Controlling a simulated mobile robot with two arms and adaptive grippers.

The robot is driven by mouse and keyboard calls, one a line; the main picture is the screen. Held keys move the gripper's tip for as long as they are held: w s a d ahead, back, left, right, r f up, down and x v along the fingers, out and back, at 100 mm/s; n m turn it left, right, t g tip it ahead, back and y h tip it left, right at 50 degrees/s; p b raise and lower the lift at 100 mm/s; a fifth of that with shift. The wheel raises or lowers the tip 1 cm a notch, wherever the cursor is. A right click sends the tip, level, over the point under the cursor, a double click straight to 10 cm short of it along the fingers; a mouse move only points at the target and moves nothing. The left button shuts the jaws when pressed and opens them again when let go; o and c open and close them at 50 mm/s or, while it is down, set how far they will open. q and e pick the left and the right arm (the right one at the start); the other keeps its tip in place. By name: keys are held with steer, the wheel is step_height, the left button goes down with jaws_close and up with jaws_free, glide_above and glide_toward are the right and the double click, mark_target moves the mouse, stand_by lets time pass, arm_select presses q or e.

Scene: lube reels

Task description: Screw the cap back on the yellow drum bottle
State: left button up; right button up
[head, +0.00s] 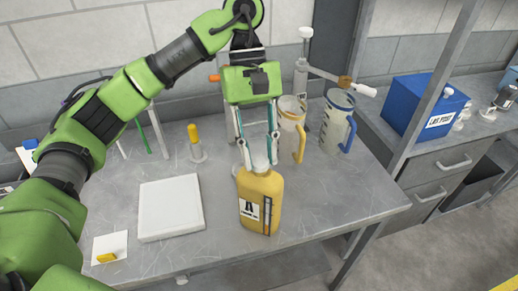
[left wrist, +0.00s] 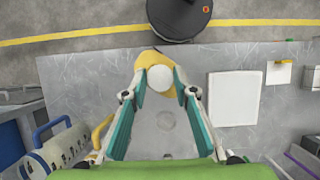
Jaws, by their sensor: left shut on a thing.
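The yellow drum bottle (head: 262,212) stands upright on the metal bench near its front edge, with a black-and-white label on its side. My left gripper (head: 259,160) comes straight down over its top. Its fingertips are shut on the white cap (head: 261,164). In the left wrist view the round cap (left wrist: 164,77) sits between the fingertips, with the yellow bottle (left wrist: 147,60) beneath it. The cap is at the bottle's mouth; the fingers hide whether it is fully seated. My right gripper is in neither view.
Two clear jugs, one with a yellow handle (head: 299,154) and one with a blue handle (head: 351,134), stand behind right. A white tray (head: 171,207) lies left. A yellow-topped item (head: 195,143) stands behind it. A blue box (head: 424,104) sits on the right cabinet.

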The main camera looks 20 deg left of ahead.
arm_select(q)
steer(key=shift+r+m+p, duration=0.25)
steer(key=shift+m+p, duration=0.35)
steer(key=shift+p, duration=0.1)
steer(key=shift+m+g+y+p, duration=0.3)
steer(key=shift+m+y+p, duration=0.2)
steer(key=shift+m+p, duration=0.25)
steer(key=shift+w+d+f+m+y+p, duration=0.1)
steer(key=shift+m+y+p, duration=0.3)
steer(key=shift+m, duration=0.55)
steer(key=shift+f+m, duration=0.2)
steer(key=shift+m, duration=0.1)
steer(key=shift+r+m+y+p, duration=0.2)
steer(key=shift+m+y+p, duration=0.1)
steer(key=shift+m+p, duration=0.4)
steer(key=shift+d+m+y+p, duration=0.1)
steer(key=shift+m+y+p, duration=0.25)
steer(key=shift+m, duration=0.95)
steer(key=shift+f+m+y, duration=0.2)
steer(key=shift+m+y, duration=0.25)
steer(key=shift+m, duration=0.15)
